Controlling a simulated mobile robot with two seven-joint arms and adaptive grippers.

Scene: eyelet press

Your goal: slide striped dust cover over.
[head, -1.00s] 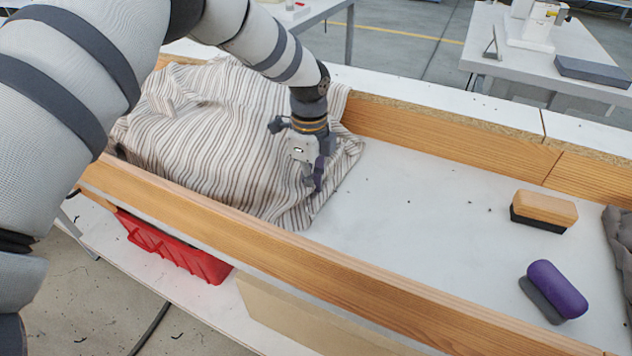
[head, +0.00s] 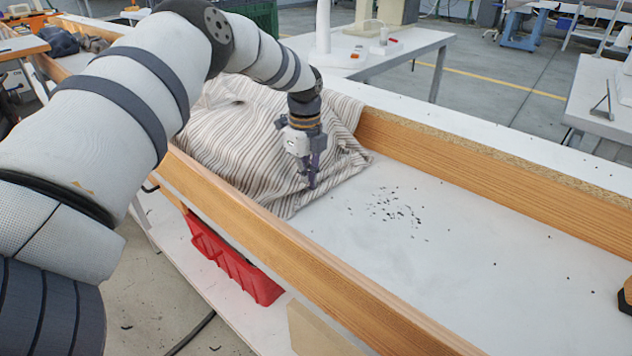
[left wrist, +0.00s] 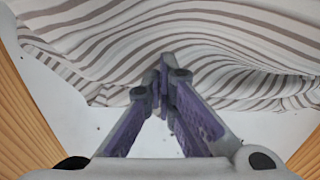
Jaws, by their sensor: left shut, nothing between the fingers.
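The striped dust cover (head: 240,135), off-white with grey-brown stripes, lies rumpled and bulging in the far left part of the wood-walled tray. It also fills the upper part of the left wrist view (left wrist: 200,45). My left gripper (head: 312,183) points down at the cover's right edge. Its purple fingers (left wrist: 165,78) are together with nothing between them. Whether the fingertips touch the cloth I cannot tell. What lies under the cover is hidden. My right gripper is not in view.
Wooden side walls (head: 290,245) bound the white tray floor (head: 440,260). Many small dark bits (head: 395,210) lie scattered right of the cover. A red bin (head: 235,265) sits below the near wall. The floor at right is mostly clear.

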